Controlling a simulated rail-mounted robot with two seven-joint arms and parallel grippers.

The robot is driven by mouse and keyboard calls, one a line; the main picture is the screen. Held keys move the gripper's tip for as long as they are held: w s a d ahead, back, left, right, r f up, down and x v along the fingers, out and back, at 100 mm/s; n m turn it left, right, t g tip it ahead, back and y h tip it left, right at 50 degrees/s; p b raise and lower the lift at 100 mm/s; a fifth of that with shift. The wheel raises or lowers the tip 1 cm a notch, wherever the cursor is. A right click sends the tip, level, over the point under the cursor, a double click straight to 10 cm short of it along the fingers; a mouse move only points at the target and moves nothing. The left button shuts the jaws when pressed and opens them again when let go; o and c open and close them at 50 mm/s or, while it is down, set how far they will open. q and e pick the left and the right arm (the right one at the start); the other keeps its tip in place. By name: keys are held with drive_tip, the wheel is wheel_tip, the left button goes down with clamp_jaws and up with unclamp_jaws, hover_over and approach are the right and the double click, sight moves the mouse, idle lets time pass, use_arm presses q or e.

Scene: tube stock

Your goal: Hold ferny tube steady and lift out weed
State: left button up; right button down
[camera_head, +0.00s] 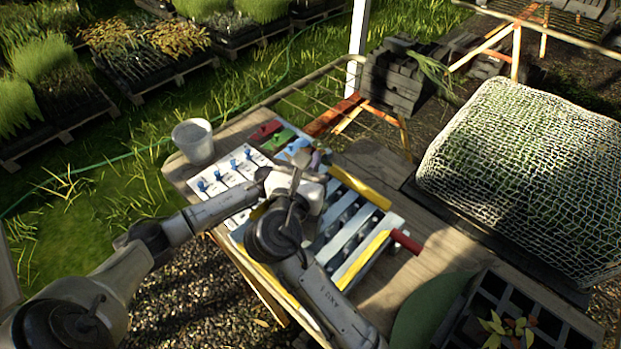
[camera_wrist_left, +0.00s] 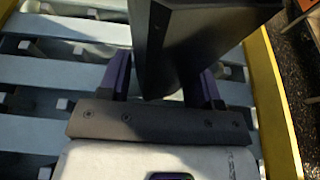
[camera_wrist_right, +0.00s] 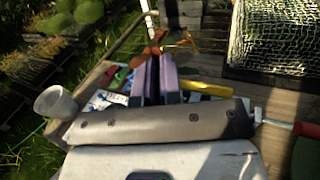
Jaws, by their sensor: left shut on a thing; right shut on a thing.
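In the left wrist view a dark, square-sided tube (camera_wrist_left: 200,45) stands between the fingers of my left gripper (camera_wrist_left: 165,78), which is shut on it. Its top opening and any fern are out of that view. The tube is over a pale slatted rack (camera_wrist_left: 60,132), also seen in the head view (camera_head: 350,272). My right gripper (camera_wrist_right: 160,70) has its purple fingers nearly together in the right wrist view. What it grips is too small or hidden to make out, and I cannot pick out the weed. In the head view both grippers overlap above the rack, hiding the tube.
A pale bucket (camera_head: 194,141) stands at the table's back left corner, beside a white board with blue pegs (camera_head: 220,174). Yellow rails (camera_head: 360,188) edge the rack. A netted mound (camera_head: 525,175) is at right, and a dark celled tray (camera_head: 550,322) with an orange-green plant at lower right.

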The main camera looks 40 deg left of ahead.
drive_tip(key=shift+r, duration=1.45)
use_arm(q)
drive_tip(key=o, duration=0.8)
drive_tip(key=v, duration=1.2)
